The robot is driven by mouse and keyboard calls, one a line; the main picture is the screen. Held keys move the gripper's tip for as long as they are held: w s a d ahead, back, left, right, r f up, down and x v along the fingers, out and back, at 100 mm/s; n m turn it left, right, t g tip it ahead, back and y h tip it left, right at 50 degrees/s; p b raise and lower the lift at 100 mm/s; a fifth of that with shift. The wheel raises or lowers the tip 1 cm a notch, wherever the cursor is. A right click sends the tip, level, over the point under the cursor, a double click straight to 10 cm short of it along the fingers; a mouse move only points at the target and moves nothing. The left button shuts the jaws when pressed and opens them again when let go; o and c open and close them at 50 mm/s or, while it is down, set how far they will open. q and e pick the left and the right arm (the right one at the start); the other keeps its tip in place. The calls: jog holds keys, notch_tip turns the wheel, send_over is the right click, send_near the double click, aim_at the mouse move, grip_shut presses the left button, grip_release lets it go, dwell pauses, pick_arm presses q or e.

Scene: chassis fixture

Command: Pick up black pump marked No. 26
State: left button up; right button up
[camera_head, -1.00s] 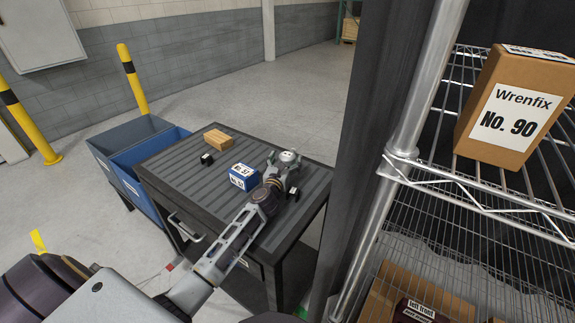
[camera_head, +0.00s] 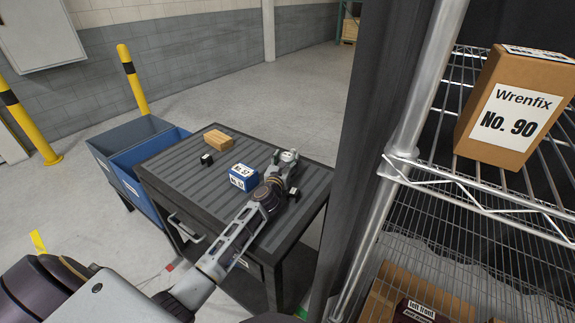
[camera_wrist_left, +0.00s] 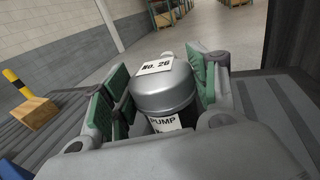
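The pump (camera_wrist_left: 166,92) stands on the grey cart between the fingers of my left gripper (camera_wrist_left: 160,95). It has a rounded silver-grey top with a white "No. 26" label, and a "PUMP" label lower down. In the head view my left gripper (camera_head: 283,172) is at the cart's far right part, with the pump's pale top (camera_head: 288,156) showing between the fingers. The pump's lower body is mostly hidden. My right gripper is not in view.
On the ribbed cart (camera_head: 185,176) are a blue-and-white box (camera_head: 243,177), a wooden block (camera_head: 218,138) and a small black part (camera_head: 206,159). Blue bins (camera_head: 150,152) adjoin the cart's left. A wire shelf (camera_head: 470,190) with a Wrenfix box (camera_head: 515,108) stands at right.

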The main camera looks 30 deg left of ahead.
pick_arm(q)
jog(key=c, duration=0.7)
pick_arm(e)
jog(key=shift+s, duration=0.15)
pick_arm(q)
jog(key=shift+r, duration=0.2)
jog(key=shift+r+p, duration=0.4)
jog(key=shift+r, duration=0.45)
notch_tip(320, 180, up, 7)
jog(key=shift+r+p, duration=0.1)
jog(key=shift+p, duration=0.95)
jog(key=shift+r, duration=0.4)
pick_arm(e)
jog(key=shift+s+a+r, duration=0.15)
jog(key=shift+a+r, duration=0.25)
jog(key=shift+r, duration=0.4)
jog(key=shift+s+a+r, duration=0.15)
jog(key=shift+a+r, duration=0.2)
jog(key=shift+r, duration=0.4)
